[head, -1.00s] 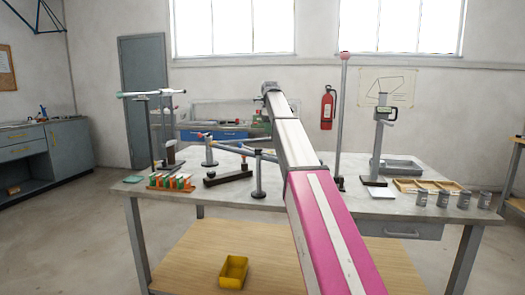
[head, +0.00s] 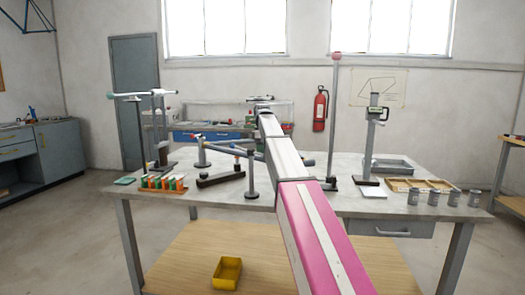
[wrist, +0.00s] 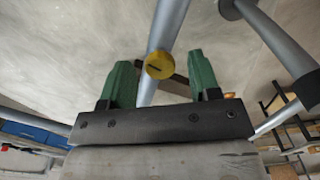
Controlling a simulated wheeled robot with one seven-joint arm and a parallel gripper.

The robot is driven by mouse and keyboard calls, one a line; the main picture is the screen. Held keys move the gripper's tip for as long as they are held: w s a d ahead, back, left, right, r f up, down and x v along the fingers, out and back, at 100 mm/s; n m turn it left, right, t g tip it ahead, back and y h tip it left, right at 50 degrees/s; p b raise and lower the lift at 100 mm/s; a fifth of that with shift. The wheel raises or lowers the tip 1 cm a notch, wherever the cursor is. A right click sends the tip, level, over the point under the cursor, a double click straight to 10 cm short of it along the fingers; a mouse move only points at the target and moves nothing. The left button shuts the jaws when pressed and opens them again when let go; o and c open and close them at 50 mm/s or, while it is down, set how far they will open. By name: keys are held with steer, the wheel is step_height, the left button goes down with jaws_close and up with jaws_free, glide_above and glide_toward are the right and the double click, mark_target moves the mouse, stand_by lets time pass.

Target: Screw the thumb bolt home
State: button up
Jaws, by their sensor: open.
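In the wrist view, a round yellow knob with a dark slot (wrist: 158,65), which looks like the thumb bolt's head, shows at a grey tube (wrist: 171,24). My gripper (wrist: 160,61) has two green fingers spread apart, one on each side of the knob in the picture. Clear gaps show between the knob and both fingers, and the jaws hold nothing. I cannot tell how far beyond the fingertips the knob lies. The bolt's shank is hidden. In the head view, my arm covers the gripper and the bolt is not distinguishable.
The frame jig's tubes and posts (head: 251,175) stand on the grey workbench (head: 300,200). A tall post with a red top (head: 334,120) rises just right of my arm. A height gauge (head: 374,140), several tins and a wooden tray (head: 418,184) stand farther right.

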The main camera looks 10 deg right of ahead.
steer(key=c, duration=0.9)
steer(key=shift+m, duration=0.3)
steer(key=shift+c, duration=0.2)
steer(key=m, duration=0.9)
steer(key=shift+m, duration=0.4)
steer(key=m, duration=0.4)
steer(key=shift+m, duration=0.3)
steer(key=m, duration=0.4)
steer(key=shift+m, duration=0.4)
